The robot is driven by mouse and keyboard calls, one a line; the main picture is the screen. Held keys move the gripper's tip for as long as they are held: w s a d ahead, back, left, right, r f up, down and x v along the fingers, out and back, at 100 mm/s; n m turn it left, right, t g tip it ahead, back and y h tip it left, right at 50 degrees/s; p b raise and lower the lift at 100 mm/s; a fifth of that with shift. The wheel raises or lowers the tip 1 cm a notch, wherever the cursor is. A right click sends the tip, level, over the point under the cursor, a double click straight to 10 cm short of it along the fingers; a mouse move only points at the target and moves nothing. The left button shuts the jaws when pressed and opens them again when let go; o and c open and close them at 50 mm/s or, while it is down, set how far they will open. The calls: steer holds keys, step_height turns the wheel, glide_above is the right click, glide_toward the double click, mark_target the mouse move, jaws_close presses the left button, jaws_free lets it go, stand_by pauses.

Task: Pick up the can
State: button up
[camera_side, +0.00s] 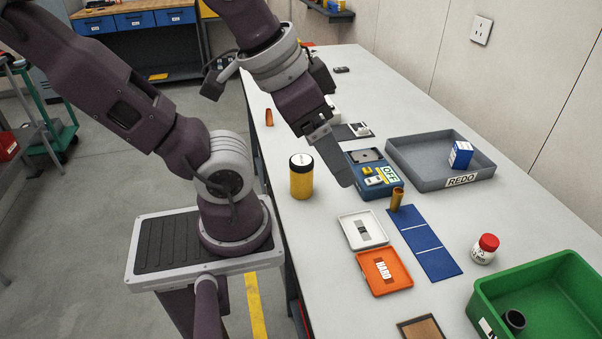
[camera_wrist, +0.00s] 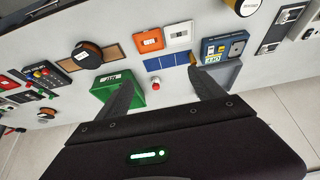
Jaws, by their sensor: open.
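The yellow can (camera_side: 301,180) with a dark lid and a pale label on top stands upright on the table's near-left edge in the side view. In the wrist view it shows only partly at the top edge (camera_wrist: 241,7). My gripper (camera_side: 346,183) is above the table, to the right of the can and apart from it, near the blue box. In the wrist view my gripper (camera_wrist: 163,88) has its two fingers wide apart, with nothing between them.
Near the gripper are a blue box (camera_side: 370,180) marked OFF, a brass cylinder (camera_side: 397,199) and a grey REDO tray (camera_side: 415,178). White (camera_side: 362,231) and orange (camera_side: 384,271) trays, a red-capped jar (camera_side: 485,249) and a green bin (camera_side: 550,276) stand farther right. A small orange piece (camera_side: 269,117) stands behind the can.

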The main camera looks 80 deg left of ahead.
steer(key=m+g+y, duration=1)
steer(key=m+y, duration=0.1)
steer(key=y, duration=0.1)
glide_toward(304, 183)
steer(key=s, duration=0.1)
steer(key=s+f, duration=0.1)
steer(key=s, duration=0.2)
steer(key=shift+s+a+f, duration=0.1)
steer(key=shift+f, duration=0.3)
steer(key=a+m+t+y, duration=0.1)
steer(key=a+m+y, duration=0.1)
steer(key=a+f+m+t+y, duration=0.1)
steer(key=a+m+y, duration=0.1)
steer(key=w+a+f+m+t+y, duration=0.1)
steer(key=a+m, duration=0.1)
steer(key=shift+a+f+t+y, duration=0.25)
steer(key=shift+t+y, duration=0.15)
steer(key=shift+w+a+m, duration=0.1)
steer(key=shift+a+m, duration=0.2)
steer(key=shift+m, duration=0.1)
steer(key=a, duration=0.6)
steer(key=shift+a, duration=0.35)
jaws_close()
